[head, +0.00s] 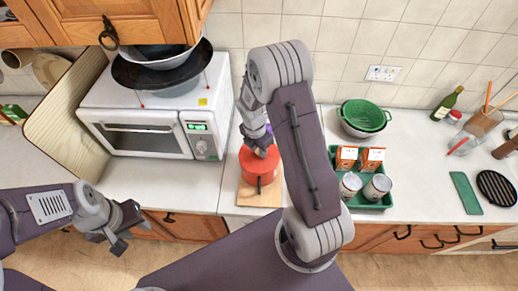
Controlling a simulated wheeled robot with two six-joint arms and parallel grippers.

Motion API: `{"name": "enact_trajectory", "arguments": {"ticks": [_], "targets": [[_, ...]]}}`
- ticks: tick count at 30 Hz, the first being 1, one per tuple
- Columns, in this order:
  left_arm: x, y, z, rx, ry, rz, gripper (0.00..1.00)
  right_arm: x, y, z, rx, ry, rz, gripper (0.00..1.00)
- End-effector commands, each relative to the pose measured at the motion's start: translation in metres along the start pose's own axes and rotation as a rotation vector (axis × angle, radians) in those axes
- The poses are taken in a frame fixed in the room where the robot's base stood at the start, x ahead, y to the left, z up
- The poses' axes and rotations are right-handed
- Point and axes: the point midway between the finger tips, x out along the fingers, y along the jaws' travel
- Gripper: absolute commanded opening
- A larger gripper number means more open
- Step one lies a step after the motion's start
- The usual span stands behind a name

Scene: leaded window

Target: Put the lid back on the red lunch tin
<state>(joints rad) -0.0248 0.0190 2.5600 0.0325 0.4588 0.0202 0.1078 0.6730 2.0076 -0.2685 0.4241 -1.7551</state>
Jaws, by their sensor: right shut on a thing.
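The red lunch tin (250,180) stands on a small wooden board (250,198) near the counter's front edge, with a dark upright part on its front. My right gripper (259,150) is directly over the tin's top, shut on what looks like its red lid (258,164). The arm link beside it hides part of that area. From this angle I cannot tell whether the lid is seated on the tin or slightly above it. My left gripper (130,232) is empty, its fingers apart, in front of the counter at lower left.
A white microwave (140,130) with stacked pans (158,70) on top stands left of the tin. On the right are a green tray (372,202) with boxes and cans, a green colander (364,115), a green mat (465,192) and a black trivet (496,188).

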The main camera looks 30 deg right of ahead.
Motion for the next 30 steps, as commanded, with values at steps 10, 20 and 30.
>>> {"name": "enact_trajectory", "arguments": {"ticks": [10,20,30], "targets": [[-0.0012,0.0000,-0.0001,0.000,0.000,0.000,0.36,-0.0004,-0.0001,0.0000,-0.001,0.000,0.000,0.00],[-0.0044,0.0001,-0.0004,0.000,0.000,0.000,0.36,0.0008,-0.0001,-0.0002,-0.001,0.000,0.000,0.00],[-0.0044,0.0001,-0.0004,0.000,0.000,0.000,0.36,0.0007,-0.0001,-0.0002,-0.001,0.000,0.000,0.53]]}}
